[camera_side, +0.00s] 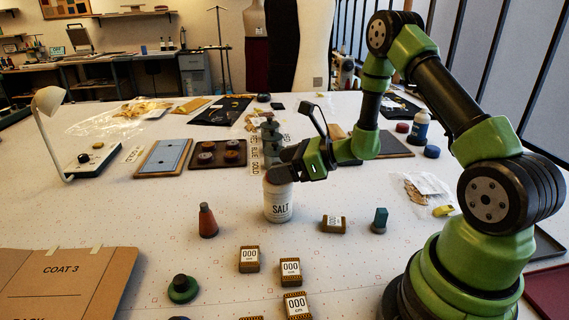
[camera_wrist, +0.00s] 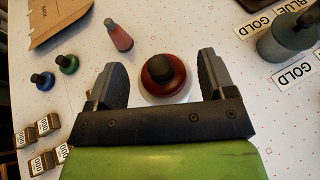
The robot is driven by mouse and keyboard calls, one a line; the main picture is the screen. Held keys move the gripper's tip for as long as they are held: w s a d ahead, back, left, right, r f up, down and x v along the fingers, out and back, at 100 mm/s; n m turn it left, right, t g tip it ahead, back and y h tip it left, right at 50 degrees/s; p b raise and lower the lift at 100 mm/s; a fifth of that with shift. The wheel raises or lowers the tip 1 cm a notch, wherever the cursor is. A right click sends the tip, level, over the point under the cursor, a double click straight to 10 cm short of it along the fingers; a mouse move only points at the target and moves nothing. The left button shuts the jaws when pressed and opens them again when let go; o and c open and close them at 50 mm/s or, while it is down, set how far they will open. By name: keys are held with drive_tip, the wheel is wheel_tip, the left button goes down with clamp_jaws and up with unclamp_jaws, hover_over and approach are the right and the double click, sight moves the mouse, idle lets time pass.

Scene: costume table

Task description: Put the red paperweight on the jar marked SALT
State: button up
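The white jar marked SALT (camera_side: 279,207) stands upright on the table in the side view. The red paperweight (camera_wrist: 178,85), a round disc with a dark knob, sits on top of the jar in the wrist view. The jar's pale rim (camera_wrist: 186,96) shows around it. My gripper (camera_wrist: 162,72) is open, with one finger on each side of the paperweight and a visible gap on both sides. In the side view my gripper (camera_side: 276,167) is right above the jar and hides most of the paperweight.
A red-brown cone (camera_side: 207,222) stands left of the jar, a green knobbed weight (camera_side: 183,290) nearer the front. Several number blocks (camera_side: 290,271) lie in front, with a teal piece (camera_side: 379,219) to the right.

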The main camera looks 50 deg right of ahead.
drive_tip(key=shift+r, duration=0.15)
drive_tip(key=shift+s+d+r, duration=0.15)
drive_tip(key=shift+s+d, duration=0.05)
drive_tip(key=shift+s, duration=0.1)
drive_tip(key=v, duration=1)
drive_tip(key=s+a+r+n+g+y, duration=0.35)
drive_tip(key=a+r+n+g, duration=0.4)
drive_tip(key=a+n, duration=0.6)
drive_tip(key=s+a+r+n+t+h, duration=0.1)
drive_tip(key=s+r+n+h, duration=0.5)
drive_tip(key=n, duration=0.8)
drive_tip(key=s+r+t, duration=0.1)
drive_tip(key=s, duration=0.2)
drive_tip(key=shift+a+r+h, duration=0.2)
drive_tip(key=shift+a+h, duration=0.1)
drive_tip(key=shift+h, duration=0.05)
